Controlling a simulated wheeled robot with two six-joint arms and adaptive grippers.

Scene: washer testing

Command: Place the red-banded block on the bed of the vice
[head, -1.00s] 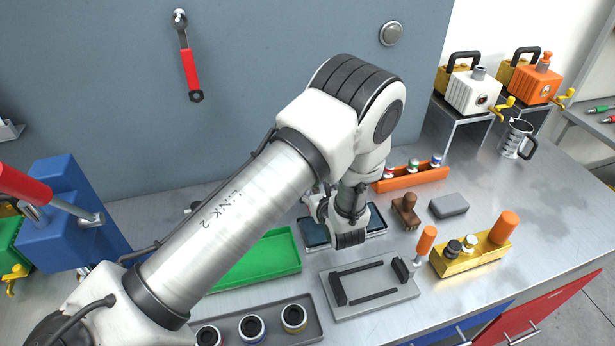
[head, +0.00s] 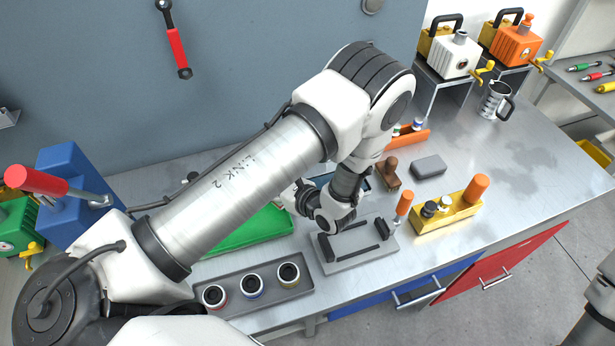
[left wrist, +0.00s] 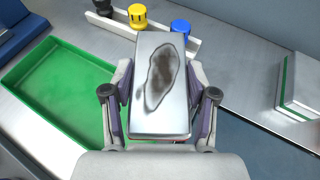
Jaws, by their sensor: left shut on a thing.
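My left gripper (left wrist: 160,110) is shut on a grey metal block (left wrist: 160,60) with a dark stain on its top face. The block lies between the two pads. A trace of red shows low beside it; its sides are mostly hidden, so I cannot see a full red band. The vice (head: 350,262) is a grey plate with black jaws and an orange handle (head: 403,204). Its bed between the jaws looks bare. My right gripper is out of view.
A green tray (left wrist: 60,88) lies left of the gripper. A block with a green band (left wrist: 296,85) stands at right. A grey tray with several ringed cups (head: 235,298) lies in front. A yellow holder (head: 447,212) stands right of the vice.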

